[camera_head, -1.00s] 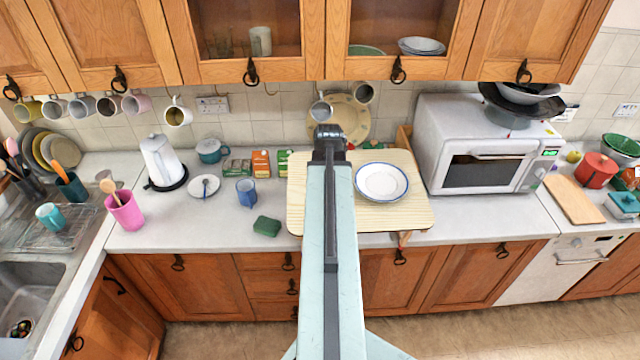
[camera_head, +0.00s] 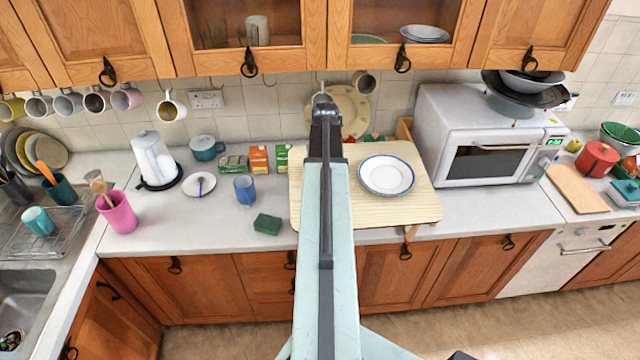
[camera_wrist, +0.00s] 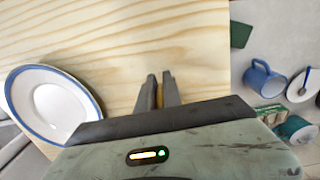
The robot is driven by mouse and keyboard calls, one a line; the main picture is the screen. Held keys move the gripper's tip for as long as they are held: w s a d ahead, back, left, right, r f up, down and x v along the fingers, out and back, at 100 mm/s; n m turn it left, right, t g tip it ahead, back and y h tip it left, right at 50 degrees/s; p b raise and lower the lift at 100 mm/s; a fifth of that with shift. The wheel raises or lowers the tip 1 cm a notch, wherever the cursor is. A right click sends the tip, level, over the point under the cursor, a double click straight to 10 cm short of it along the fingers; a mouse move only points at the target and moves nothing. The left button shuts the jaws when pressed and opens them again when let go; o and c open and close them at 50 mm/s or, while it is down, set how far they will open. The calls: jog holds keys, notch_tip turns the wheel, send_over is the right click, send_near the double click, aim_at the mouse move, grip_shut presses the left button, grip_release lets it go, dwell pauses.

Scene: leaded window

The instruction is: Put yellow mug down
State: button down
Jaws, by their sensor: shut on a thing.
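My gripper (camera_wrist: 158,92) shows in the wrist view with its two dark fingers close together over the wooden board. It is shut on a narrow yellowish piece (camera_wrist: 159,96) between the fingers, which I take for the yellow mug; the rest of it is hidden. In the head view my arm hides the gripper and what it holds. The pale wooden board (camera_head: 420,205) lies on the counter; its bare wood (camera_wrist: 110,45) fills much of the wrist view. An olive-yellow mug (camera_head: 12,108) hangs under the cupboard at far left, separate from my gripper.
A blue-rimmed white plate (camera_head: 386,175) lies on the board's right part, left of my fingers in the wrist view. A blue mug (camera_head: 245,188) and green sponge (camera_head: 268,224) stand left of the board. A microwave (camera_head: 480,140) stands to the right. Cupboards hang above.

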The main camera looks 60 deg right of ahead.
jog(key=shift+s+f, duration=0.15)
jog(key=shift+f, duration=0.5)
jog(key=shift+a+r, duration=0.15)
jog(key=shift+r, duration=0.1)
jog(key=shift+w, duration=0.2)
jog(key=c, duration=1.5)
grip_release()
notch_tip(320, 180, up, 8)
jog(key=p, duration=0.7)
jog(key=shift+f+p, duration=0.25)
jog(key=shift+p, duration=0.15)
jog(key=shift+a, duration=0.1)
